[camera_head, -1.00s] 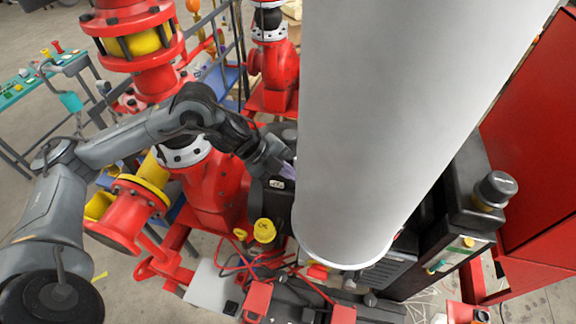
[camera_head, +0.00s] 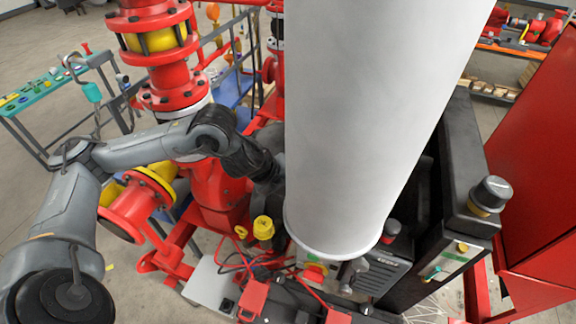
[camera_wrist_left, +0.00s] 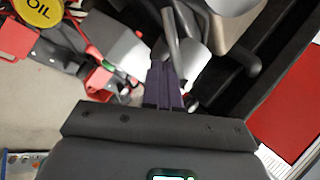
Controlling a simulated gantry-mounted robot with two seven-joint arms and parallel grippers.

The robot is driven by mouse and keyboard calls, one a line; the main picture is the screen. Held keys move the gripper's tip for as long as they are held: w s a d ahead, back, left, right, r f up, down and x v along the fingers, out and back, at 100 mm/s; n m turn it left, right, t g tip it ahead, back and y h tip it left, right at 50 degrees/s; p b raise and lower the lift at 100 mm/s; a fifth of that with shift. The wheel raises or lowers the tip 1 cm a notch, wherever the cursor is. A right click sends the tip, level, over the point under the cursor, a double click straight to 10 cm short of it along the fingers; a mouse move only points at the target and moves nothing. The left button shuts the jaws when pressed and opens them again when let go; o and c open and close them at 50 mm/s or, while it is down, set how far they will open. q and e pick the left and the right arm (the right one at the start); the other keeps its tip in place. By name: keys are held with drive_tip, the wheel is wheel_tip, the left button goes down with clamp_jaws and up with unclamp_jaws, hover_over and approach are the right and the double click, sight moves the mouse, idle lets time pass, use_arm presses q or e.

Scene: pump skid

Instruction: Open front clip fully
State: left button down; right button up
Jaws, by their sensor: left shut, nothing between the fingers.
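In the left wrist view my left gripper (camera_wrist_left: 165,85) has its purple fingers shut together with nothing between them. A grey rod-like lever (camera_wrist_left: 172,38) stands right at the fingertips. I cannot tell whether the fingers touch it, or whether it is the front clip. In the head view my left arm reaches in from the left and its gripper is hidden. A small grey lever (camera_head: 352,273) shows at the front of the black machine. No clip can be made out for certain. My right gripper is not in view.
A yellow oil cap (camera_head: 263,228) stands left of the levers; it also shows in the wrist view (camera_wrist_left: 38,10). Red cables (camera_head: 240,258) run below it. A black housing with a knob (camera_head: 492,192) and a red cabinet (camera_head: 545,150) bound the right side.

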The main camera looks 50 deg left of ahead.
use_arm(q)
drive_tip(key=shift+w+a, duration=0.25)
drive_tip(key=shift+a, duration=0.6)
drive_tip(key=s+d+r, duration=0.2)
drive_tip(key=s+r, duration=0.7)
drive_tip(key=r, duration=0.1)
drive_tip(key=shift+s+r, duration=0.25)
drive_tip(key=shift+r, duration=0.05)
idle(0.4)
